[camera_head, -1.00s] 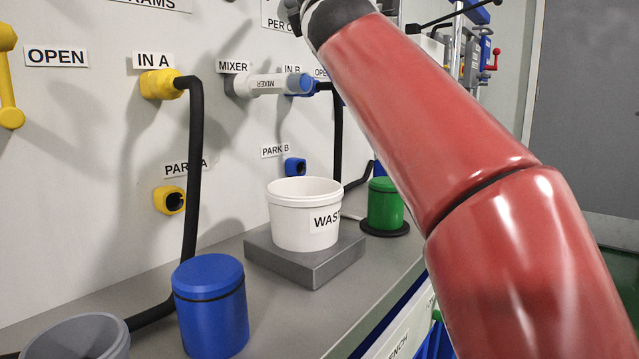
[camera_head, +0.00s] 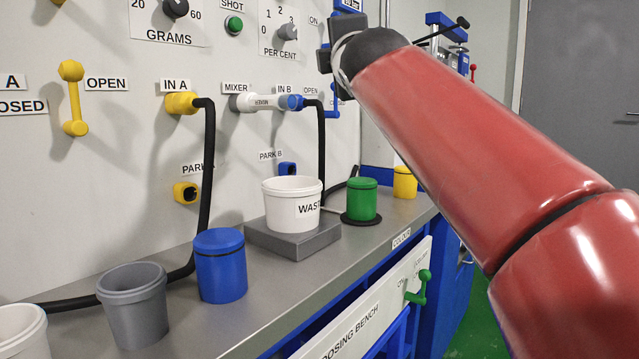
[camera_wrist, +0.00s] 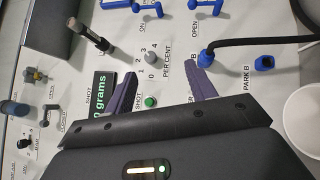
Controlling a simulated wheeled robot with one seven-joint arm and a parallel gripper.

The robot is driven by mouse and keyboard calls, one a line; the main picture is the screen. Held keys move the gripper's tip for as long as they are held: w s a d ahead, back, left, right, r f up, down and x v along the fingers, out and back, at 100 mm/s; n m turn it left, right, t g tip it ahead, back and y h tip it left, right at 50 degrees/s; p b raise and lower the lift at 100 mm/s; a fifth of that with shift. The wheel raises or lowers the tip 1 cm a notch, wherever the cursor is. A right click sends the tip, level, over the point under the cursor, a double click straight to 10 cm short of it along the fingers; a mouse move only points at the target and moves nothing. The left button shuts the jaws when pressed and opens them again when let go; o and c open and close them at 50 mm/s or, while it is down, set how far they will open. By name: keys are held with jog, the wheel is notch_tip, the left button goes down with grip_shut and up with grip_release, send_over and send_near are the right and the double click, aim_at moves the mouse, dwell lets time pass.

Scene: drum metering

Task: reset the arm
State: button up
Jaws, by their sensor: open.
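My red arm reaches from the lower right up toward the panel in the head view. My gripper (camera_head: 335,62) is a dark shape at its far end, partly hidden behind the arm, in front of the panel near the PER CENT dial (camera_head: 287,32). In the wrist view my gripper (camera_wrist: 163,72) has its two purple fingers spread wide with nothing between them. The PER CENT knob (camera_wrist: 151,58) and a green button (camera_wrist: 151,101) show beyond the gap, on the panel. I cannot tell how far the fingers are from the panel.
The bench (camera_head: 270,288) carries a white WASTE bucket (camera_head: 290,205) on a grey block, a green canister (camera_head: 362,200), a blue canister (camera_head: 221,268) and a grey bucket (camera_head: 135,310). Black hoses (camera_head: 208,160) hang from the panel.

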jog(key=s+d+f+m+g+h+p, duration=0.2)
jog(key=s+d+f+m+g, duration=0.15)
jog(key=d+f+m, duration=0.55)
jog(key=s+d+f+m+g+p, duration=0.1)
jog(key=s+f+m+g, duration=0.2)
jog(key=s+f, duration=0.5)
jog(key=s+d+f+m+g+p, duration=0.1)
jog(key=s+f+m+g, duration=0.3)
jog(key=s+f, duration=0.5)
jog(key=s+d+f+m+g+p, duration=0.1)
jog(key=s+f+m+g, duration=0.3)
jog(key=f, duration=1.6)
jog(key=s+m, duration=0.1)
jog(key=s, duration=0.3)
jog(key=shift+s+f+h, duration=0.15)
jog(key=shift+s+h, duration=0.25)
